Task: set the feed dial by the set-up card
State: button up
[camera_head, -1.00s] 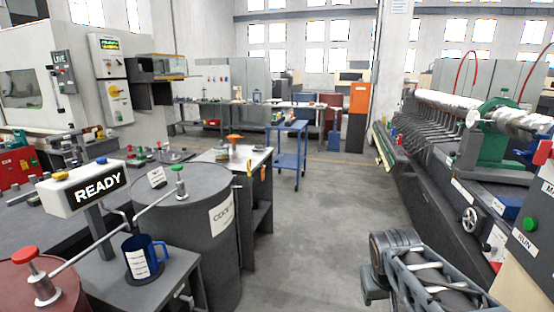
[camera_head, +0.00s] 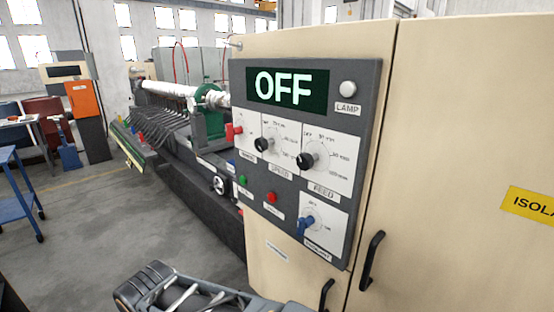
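The feed dial (camera_head: 307,160) is a black knob on a white plate, at the right of the upper row on a grey control panel (camera_head: 347,115). Its pointer setting is too small to tell. A label reading FEED (camera_head: 325,190) sits under it. A similar speed dial (camera_head: 262,145) is to its left. The panel's display (camera_head: 287,87) reads OFF in white on dark green. I cannot make out a set-up card.
A blue handle (camera_head: 306,226), a red button (camera_head: 272,197) and a green button (camera_head: 243,180) are lower on the panel. The beige cabinet (camera_head: 440,130) has black door handles (camera_head: 371,260). A long machine (camera_head: 190,140) extends behind it.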

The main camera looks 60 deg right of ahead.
aim_at(305, 161)
jog(key=z, duration=1.9)
